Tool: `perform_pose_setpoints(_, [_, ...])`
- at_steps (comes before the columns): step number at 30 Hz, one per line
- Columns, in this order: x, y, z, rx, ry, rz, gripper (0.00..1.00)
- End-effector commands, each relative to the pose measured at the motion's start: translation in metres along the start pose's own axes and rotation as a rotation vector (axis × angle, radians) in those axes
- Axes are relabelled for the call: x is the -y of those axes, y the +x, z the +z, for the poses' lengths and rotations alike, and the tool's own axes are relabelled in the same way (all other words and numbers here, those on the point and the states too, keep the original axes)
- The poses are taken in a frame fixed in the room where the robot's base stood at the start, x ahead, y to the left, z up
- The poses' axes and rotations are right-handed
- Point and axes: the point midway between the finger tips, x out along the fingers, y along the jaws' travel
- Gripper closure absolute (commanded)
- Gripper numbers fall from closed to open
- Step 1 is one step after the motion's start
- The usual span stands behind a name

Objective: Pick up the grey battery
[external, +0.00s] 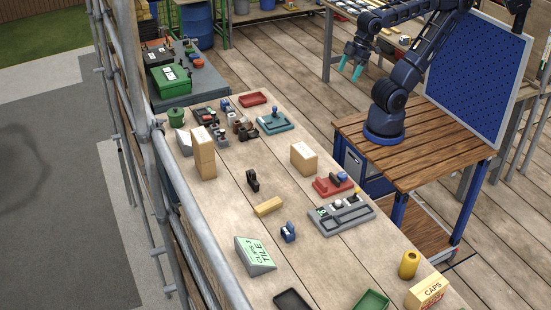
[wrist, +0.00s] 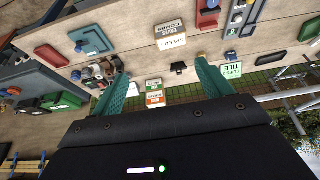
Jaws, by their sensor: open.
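I cannot single out the grey battery with certainty. Small grey, dark and brown items (external: 219,139) stand in a cluster at the far left part of the bench in the external view. The same cluster shows left of centre in the wrist view (wrist: 92,76), partly behind a finger. My gripper (external: 350,68) is raised at the top of the external view, away from the bench items. Its teal fingers are apart and empty. In the wrist view my gripper (wrist: 160,68) is open, with nothing held between its fingers.
A teal tray (external: 276,123), a red dish (external: 253,98) and stacked cardboard boxes (external: 203,159) stand near the cluster. A grey slotted tray (external: 342,220) lies on the bench's right side. A green case (external: 171,78) sits beyond. Scaffold poles (external: 182,187) run along the left edge.

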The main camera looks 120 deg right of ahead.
Motion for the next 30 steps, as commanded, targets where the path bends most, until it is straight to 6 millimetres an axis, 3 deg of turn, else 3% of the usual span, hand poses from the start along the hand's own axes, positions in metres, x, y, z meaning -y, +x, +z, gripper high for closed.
perform_pose_setpoints(2, [0.000, 0.000, 0.000, 0.000, 0.000, 0.000, 0.22])
perform_pose_setpoints(5, [0.000, 0.000, 0.000, 0.000, 0.000, 0.000, 0.38])
perform_pose_setpoints(16, [-0.004, 0.001, -0.007, 0.005, -0.019, 0.007, 0.38])
perform_pose_setpoints(20, [-0.014, 0.007, -0.028, 0.020, -0.081, 0.029, 0.38])
perform_pose_setpoints(30, [-0.065, 0.038, -0.101, 0.086, -0.327, 0.100, 0.38])
